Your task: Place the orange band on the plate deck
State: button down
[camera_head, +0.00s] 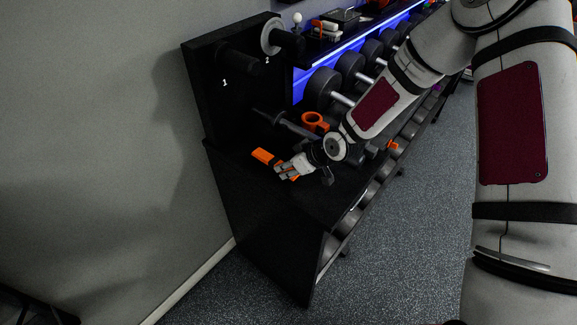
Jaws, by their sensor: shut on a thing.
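My gripper (284,171) is low over the near end of the black deck (290,198), which I take for the plate deck. It is shut on a long orange piece (262,155), which I take for the orange band. The band sticks out past the fingers at the upper left, and a little orange shows by the fingers at the lower right. The fingers hide its middle. I cannot tell whether the band touches the deck.
An orange ring-shaped thing (314,121) stands behind my wrist, and a small orange piece (392,145) lies to its right. A black back panel (222,110) has pegs and a grey plate (271,37). Dumbbells (322,88) line the rack. The deck's front corner is bare.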

jog(key=shift+f, duration=0.5)
jog(key=c, duration=1.3)
grip_release()
jog(key=shift+f, duration=0.2)
jog(key=shift+r, duration=0.15)
jog(key=shift+r, duration=0.3)
jog(key=v, duration=1.2)
jog(key=shift+r+p, duration=0.35)
jog(key=shift+p, duration=0.1)
